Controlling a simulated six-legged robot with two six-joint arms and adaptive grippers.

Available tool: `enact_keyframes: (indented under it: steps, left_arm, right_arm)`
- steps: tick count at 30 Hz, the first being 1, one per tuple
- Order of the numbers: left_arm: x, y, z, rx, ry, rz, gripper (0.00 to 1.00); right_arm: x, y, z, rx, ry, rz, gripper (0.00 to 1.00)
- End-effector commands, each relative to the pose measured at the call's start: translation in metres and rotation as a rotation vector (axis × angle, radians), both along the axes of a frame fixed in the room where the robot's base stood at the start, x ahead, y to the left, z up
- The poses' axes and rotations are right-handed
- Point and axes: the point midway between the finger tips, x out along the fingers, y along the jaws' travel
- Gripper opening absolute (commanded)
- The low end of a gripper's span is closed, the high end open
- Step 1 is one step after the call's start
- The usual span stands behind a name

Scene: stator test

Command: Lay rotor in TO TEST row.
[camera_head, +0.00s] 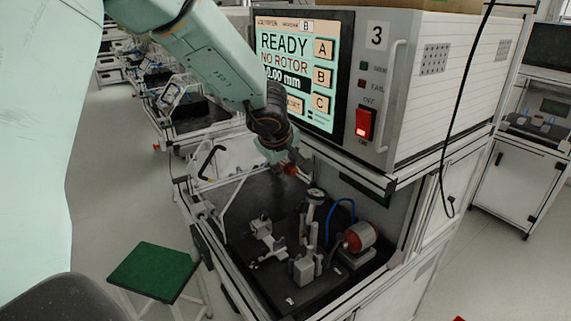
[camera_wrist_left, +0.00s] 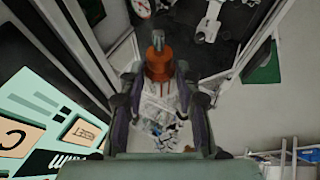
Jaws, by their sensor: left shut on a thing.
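My left gripper (camera_head: 289,163) hangs above the open test bay, in front of the tester cabinet. In the left wrist view the rotor (camera_wrist_left: 158,65), an orange-copper body with a grey shaft end, sits between the two fingers of this gripper (camera_wrist_left: 160,88). The fingers are shut on it. In the head view only a small reddish part of it shows at the fingertips. No row marked TO TEST can be made out in either view. My right gripper is not in view.
The tester screen (camera_head: 283,45) reads READY, NO ROTOR. Below it, the black bay floor (camera_head: 305,290) carries metal fixtures (camera_head: 304,268), a dial gauge (camera_head: 316,194) and a red motor (camera_head: 360,236). A clear guard frame borders the left side. A green-topped stool (camera_head: 152,272) stands left.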

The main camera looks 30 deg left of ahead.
Motion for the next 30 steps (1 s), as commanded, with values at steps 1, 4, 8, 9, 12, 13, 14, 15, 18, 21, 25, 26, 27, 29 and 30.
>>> enact_keyframes:
  steps: [1, 4, 8, 9, 12, 13, 14, 15, 18, 21, 25, 26, 27, 29, 30]
  left_arm:
    - [0.001, 0.000, 0.008, 0.001, -0.004, 0.001, 0.00]
    - [0.001, 0.000, 0.018, 0.001, -0.003, 0.000, 0.00]
    - [0.001, 0.000, 0.029, 0.001, -0.004, 0.000, 0.00]
    - [0.001, 0.000, 0.032, 0.001, -0.006, 0.002, 0.00]
    - [0.001, 0.001, 0.039, 0.001, -0.006, 0.002, 0.00]
    - [0.001, 0.001, 0.041, 0.002, -0.006, 0.001, 0.00]
    - [0.001, 0.000, 0.044, 0.001, -0.006, 0.002, 0.00]
    - [0.001, 0.000, 0.046, 0.002, -0.006, 0.000, 0.00]
    - [0.001, 0.000, 0.049, 0.001, -0.003, 0.000, 0.00]
    - [0.001, 0.000, 0.050, 0.001, -0.003, 0.000, 0.00]
    - [0.001, 0.000, 0.050, 0.001, -0.003, 0.000, 0.00]
    - [0.001, 0.000, 0.050, 0.001, -0.003, 0.000, 0.00]
    - [0.001, 0.000, 0.050, 0.001, -0.003, 0.000, 0.00]
    - [0.001, 0.000, 0.050, 0.001, -0.003, 0.000, 0.00]
    - [0.001, 0.000, 0.050, 0.000, -0.002, 0.000, 0.00]
  right_arm:
    - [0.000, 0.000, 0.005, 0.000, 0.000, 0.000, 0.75]
    - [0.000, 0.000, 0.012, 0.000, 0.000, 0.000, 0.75]
    - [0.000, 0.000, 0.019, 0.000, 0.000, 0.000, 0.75]
    - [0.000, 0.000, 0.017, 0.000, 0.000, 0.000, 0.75]
    - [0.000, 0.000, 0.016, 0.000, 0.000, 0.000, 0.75]
    - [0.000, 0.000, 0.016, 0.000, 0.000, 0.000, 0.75]
    - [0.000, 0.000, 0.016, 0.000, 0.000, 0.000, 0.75]
    - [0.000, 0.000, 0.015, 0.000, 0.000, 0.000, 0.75]
    - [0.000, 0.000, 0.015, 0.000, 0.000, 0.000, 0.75]
    - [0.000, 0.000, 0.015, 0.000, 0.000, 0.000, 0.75]
    - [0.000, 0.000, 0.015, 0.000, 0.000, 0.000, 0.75]
    - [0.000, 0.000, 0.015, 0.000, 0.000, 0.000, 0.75]
    - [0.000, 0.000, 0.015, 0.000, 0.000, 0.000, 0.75]
    - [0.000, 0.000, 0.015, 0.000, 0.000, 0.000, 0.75]
    - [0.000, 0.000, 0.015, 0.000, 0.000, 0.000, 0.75]
